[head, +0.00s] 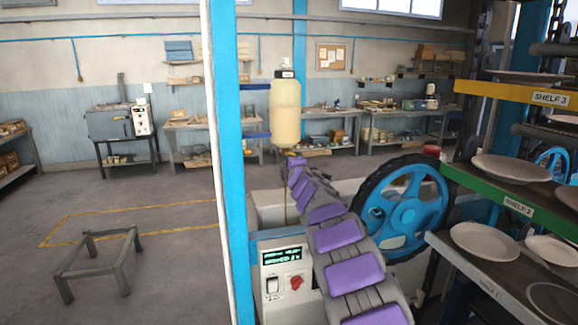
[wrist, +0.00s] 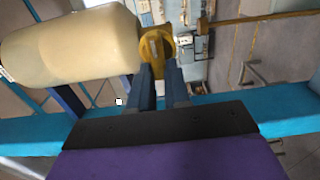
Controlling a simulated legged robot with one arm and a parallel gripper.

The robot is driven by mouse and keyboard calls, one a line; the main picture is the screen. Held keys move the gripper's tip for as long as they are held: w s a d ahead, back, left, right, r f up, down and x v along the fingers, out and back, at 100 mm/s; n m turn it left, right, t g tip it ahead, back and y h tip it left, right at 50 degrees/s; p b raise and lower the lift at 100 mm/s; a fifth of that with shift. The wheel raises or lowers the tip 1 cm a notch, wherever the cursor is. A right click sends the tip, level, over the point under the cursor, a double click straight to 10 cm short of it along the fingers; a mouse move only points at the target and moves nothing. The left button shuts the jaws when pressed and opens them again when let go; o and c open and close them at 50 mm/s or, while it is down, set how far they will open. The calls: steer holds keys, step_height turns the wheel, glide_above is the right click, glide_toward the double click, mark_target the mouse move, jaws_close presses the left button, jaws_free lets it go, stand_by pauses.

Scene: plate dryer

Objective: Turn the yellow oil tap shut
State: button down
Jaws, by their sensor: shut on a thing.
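The yellow tap (wrist: 156,42) sits at the neck end of a cream oil bottle (wrist: 75,45) in the wrist view. My gripper (wrist: 159,70) has its two dark fingers at the tap, shut on its yellow part. In the head view the oil bottle (head: 286,112) hangs upright beside a blue post, and my gripper (head: 295,160) is just below it. The tap is mostly hidden there by my gripper. A thin brown line (head: 285,205) runs down below the bottle; I cannot tell whether it is pipe or oil.
A blue post (head: 229,180) stands left of my arm. A control box (head: 287,275) with a green display and red knob is below. A blue handwheel (head: 402,210) and shelves of plates (head: 485,242) are at the right. Open floor lies left, with a low grey frame (head: 98,258).

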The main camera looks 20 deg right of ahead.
steer(key=shift+f, duration=0.3)
steer(key=c, duration=1.2)
jaws_free()
steer(key=shift+o, duration=0.6)
steer(key=shift+a+r, duration=0.1)
steer(key=shift+r, duration=0.05)
steer(key=shift+s, duration=0.1)
steer(key=s+b, duration=0.2)
steer(key=s, duration=1.5)
